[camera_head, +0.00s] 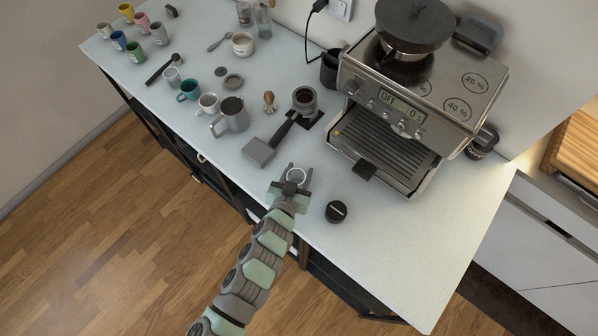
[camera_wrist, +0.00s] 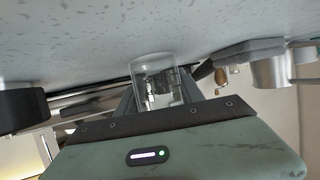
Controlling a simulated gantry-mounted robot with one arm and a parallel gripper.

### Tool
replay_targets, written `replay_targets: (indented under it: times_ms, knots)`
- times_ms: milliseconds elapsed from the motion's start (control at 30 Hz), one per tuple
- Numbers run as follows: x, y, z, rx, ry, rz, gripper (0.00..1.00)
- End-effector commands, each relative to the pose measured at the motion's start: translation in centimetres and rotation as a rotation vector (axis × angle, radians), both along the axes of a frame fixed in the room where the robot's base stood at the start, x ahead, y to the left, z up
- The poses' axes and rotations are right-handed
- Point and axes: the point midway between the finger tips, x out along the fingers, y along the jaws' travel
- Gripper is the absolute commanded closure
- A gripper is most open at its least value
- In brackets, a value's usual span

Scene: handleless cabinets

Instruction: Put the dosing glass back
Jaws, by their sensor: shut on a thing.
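The dosing glass (camera_head: 296,175) is a small clear cup with a pale round rim. My gripper (camera_head: 293,179) is shut on it near the front edge of the white counter. In the wrist view the clear glass (camera_wrist: 154,70) shows between my two fingers, close to the counter surface. I cannot tell whether it touches the counter. The coffee machine (camera_head: 395,90) stands behind and to the right of my gripper.
A black round puck (camera_head: 336,212) sits close at the right of my gripper. The front right counter is clear.

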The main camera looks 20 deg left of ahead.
Motion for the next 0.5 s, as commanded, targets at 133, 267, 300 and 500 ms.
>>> replay_targets:
  times_ms: [133, 267, 300, 500]
  knots:
    - [0.04, -0.03, 0.11, 0.001, -0.002, -0.001, 0.98]
    - [0.04, -0.03, -0.08, 0.0, -0.002, -0.001, 0.98]
    - [0.04, -0.02, -0.09, 0.0, -0.002, -0.001, 0.54]
    - [0.05, -0.04, -0.03, 0.0, -0.002, -0.001, 0.37]
